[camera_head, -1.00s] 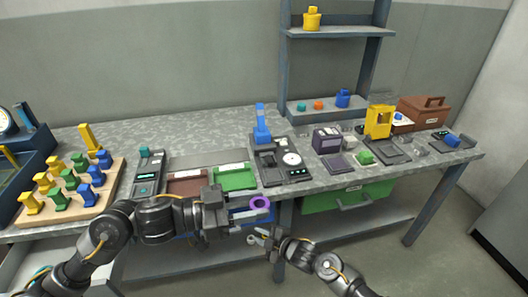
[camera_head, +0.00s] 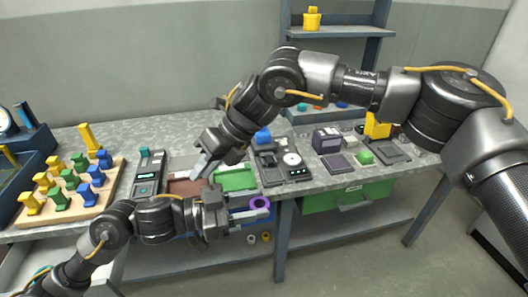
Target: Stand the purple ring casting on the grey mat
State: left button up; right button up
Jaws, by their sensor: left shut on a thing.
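The purple ring casting (camera_head: 259,202) is in my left gripper (camera_head: 254,213), which is shut on it just in front of the bench's front edge. The ring is partly covered by the fingers. My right gripper (camera_head: 200,167) reaches across from the right and points down over the brown tray (camera_head: 183,187); I cannot tell whether its fingers are open or shut, and I see nothing held in it. A flat dark grey mat (camera_head: 338,164) lies on the bench to the right, in front of the purple box, with nothing on it.
A green tray (camera_head: 236,180) and a device with a white dial (camera_head: 292,160) stand between my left gripper and the mat. A board of coloured pieces (camera_head: 72,190) stands at the left. My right arm covers much of the shelf.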

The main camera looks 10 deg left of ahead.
aim_at(264, 199)
jog(key=s+d+r+t+h, duration=0.1)
jog(key=d+r+h, duration=0.25)
jog(key=d, duration=0.35)
jog(key=s+d+r+t+h, duration=0.1)
jog(key=d+r+h, duration=0.25)
jog(key=d, duration=0.25)
notch_tip(264, 199, down, 12)
jog(key=shift+f, duration=0.1)
jog(key=shift+c, duration=0.4)
grip_shut()
jog(key=shift+o, duration=0.4)
grip_release()
jog(key=shift+r, duration=0.2)
notch_tip(264, 199, up, 12)
jog(key=shift+f, duration=0.15)
